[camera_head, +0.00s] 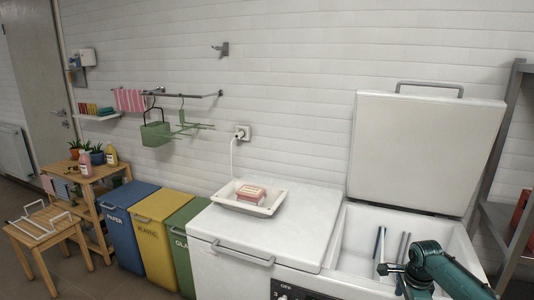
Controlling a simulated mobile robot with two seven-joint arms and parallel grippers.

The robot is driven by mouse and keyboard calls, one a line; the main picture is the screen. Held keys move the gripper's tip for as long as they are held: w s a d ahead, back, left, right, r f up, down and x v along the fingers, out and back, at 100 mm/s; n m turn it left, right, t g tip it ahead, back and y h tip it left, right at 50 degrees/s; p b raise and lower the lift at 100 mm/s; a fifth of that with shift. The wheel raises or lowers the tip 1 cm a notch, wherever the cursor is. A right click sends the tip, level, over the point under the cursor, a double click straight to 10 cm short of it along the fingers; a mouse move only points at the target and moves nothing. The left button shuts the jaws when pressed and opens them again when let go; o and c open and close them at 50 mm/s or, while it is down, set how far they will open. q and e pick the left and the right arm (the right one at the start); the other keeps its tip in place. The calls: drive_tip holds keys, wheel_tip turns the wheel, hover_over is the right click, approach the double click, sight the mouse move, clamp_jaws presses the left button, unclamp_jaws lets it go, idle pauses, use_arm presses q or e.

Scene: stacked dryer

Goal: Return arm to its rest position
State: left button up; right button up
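My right arm (445,270), teal with dark joints, comes in from the lower right and reaches over the front of the open white appliance compartment (355,235). A dark end part (390,268) of this arm points left at the compartment's front edge. Thin grey upright bars (403,246) show in the compartment just beyond it; I cannot tell whether they are gripper fingers or things inside. The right gripper's fingers cannot be made out clearly. My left arm and gripper are not in view.
The raised white lid (425,150) stands behind the compartment. A white tray (226,203) with a pink-and-white stack (251,194) sits on the closed lid (300,225) to the left. Blue, yellow and green bins stand further left. A grey shelf rack (497,150) is close on the right.

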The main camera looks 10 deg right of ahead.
drive_tip(key=s+a+f+n+t+y+b, duration=0.1)
drive_tip(key=s+a+f+n+t+b, duration=0.1)
drive_tip(key=s+a+f+n+b, duration=0.5)
drive_tip(key=s+a+f+n+t+y+b, duration=0.15)
drive_tip(key=a+f+n, duration=0.25)
drive_tip(key=a+f, duration=0.8)
drive_tip(key=s+a+n+t+y+b, duration=0.2)
drive_tip(key=s+a+n+t+b, duration=0.25)
drive_tip(key=s+a+n, duration=0.35)
use_arm(q)
drive_tip(key=p, duration=0.5)
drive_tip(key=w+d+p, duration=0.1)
drive_tip(key=p, duration=0.5)
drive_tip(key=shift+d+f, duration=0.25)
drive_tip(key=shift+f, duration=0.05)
use_arm(e)
drive_tip(key=s+r+n+t, duration=0.1)
drive_tip(key=s+r+n, duration=0.3)
drive_tip(key=r, duration=0.9)
drive_tip(key=s+a+h, duration=0.1)
drive_tip(key=s, duration=0.2)
drive_tip(key=shift+s+r+n+t, duration=0.25)
drive_tip(key=shift+r+n+t, duration=0.1)
drive_tip(key=shift+n+t, duration=0.05)
